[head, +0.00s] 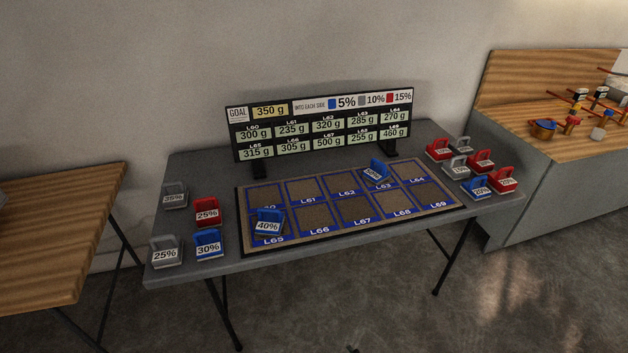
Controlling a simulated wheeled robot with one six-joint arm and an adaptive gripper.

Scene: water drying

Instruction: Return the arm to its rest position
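My gripper and arm do not show clearly in the head view; only a tiny dark bit shows at the bottom edge, and I cannot tell what it is. The grey table (330,250) stands in the middle with a grid board (318,214) of labelled cells on it. A blue 40% block (268,222) sits in the L65 cell. Another blue block (376,172) sits in the L63 cell, its label too small to read.
A display (320,124) stands behind the board, showing a goal of 350 g. Grey, red and blue blocks (207,243) stand at the table's left, several more (480,160) at its right. A wooden table (60,235) is left, a wood-topped counter (560,150) right.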

